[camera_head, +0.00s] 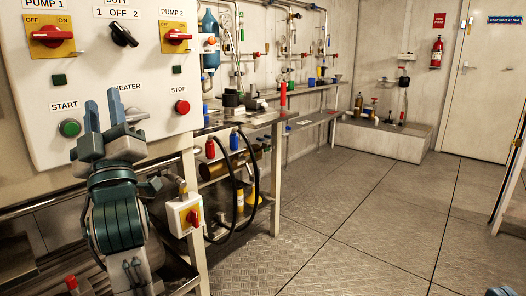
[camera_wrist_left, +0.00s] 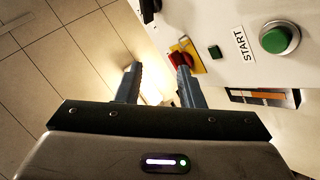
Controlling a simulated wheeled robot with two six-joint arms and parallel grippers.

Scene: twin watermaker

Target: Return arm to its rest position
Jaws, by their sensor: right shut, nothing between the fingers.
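My left gripper (camera_head: 104,122) is in front of the white control panel (camera_head: 90,95), between the green START button (camera_head: 70,128) and the red STOP button (camera_head: 182,107). Its fingers point up and stand apart, with nothing between them. It partly covers the HEATER label and switch (camera_head: 135,115). In the left wrist view both fingers (camera_wrist_left: 158,82) show with a gap, near a red knob on a yellow plate (camera_wrist_left: 181,60); I cannot tell the distance. Only a small dark tip of my right gripper (camera_head: 501,292) shows at the bottom right edge, away from the panel.
A bench (camera_head: 285,118) with pipes and bottles runs along the wall. The metal floor (camera_head: 370,220) on the right is clear up to the door (camera_head: 490,85).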

